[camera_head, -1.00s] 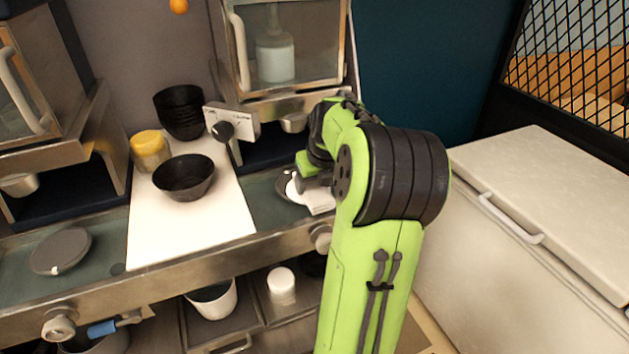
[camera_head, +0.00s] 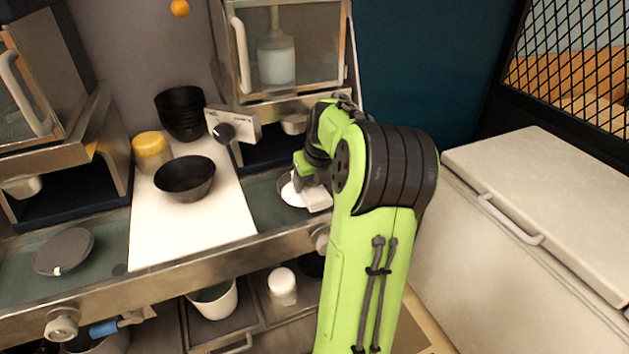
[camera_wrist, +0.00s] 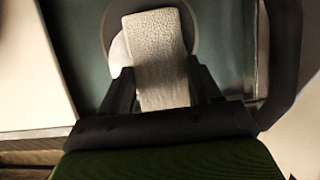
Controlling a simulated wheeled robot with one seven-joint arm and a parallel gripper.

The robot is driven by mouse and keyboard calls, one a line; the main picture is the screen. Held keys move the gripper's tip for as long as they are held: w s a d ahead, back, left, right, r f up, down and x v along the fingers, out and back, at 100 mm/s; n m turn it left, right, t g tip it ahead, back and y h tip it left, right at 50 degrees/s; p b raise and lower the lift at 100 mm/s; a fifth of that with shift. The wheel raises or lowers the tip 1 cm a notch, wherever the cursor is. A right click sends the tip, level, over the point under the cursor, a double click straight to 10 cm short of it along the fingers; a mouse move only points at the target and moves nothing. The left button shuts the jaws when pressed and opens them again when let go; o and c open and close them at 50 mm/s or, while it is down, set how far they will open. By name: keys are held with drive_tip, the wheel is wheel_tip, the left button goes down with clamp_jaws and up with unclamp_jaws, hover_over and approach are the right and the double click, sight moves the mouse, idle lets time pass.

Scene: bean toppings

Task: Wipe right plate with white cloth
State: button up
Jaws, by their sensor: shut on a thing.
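My gripper (camera_head: 308,178) is over the right-hand end of the counter, partly hidden by my arm in the head view. In the wrist view my gripper (camera_wrist: 163,92) is shut on a white cloth (camera_wrist: 158,45), a textured block-like piece between the fingers. The cloth (camera_head: 317,200) also shows in the head view, over the right plate (camera_head: 284,188). The right plate (camera_wrist: 196,14) is round with a dark rim, and a white patch shows beside the cloth. The cloth covers much of the plate; whether they touch is hard to tell.
A dark round plate (camera_head: 64,251) lies at the left of the counter. A dispenser cabinet (camera_head: 288,50) stands behind, a white chest (camera_head: 545,210) to the right.

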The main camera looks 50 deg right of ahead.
drive_tip(key=shift+w+d+r+p, duration=0.1)
drive_tip(key=shift+w+r+p, duration=0.15)
drive_tip(key=shift+w+p, duration=0.1)
drive_tip(key=shift+w+d+f, duration=0.1)
drive_tip(key=shift+f, duration=0.05)
drive_tip(key=shift+s+f+b, duration=0.2)
drive_tip(key=shift+b, duration=0.2)
drive_tip(key=shift+s+a, duration=0.4)
drive_tip(key=shift+a, duration=0.2)
drive_tip(key=shift+s+a+b, duration=0.25)
drive_tip(key=shift+s+b, duration=0.05)
drive_tip(key=shift+s, duration=0.35)
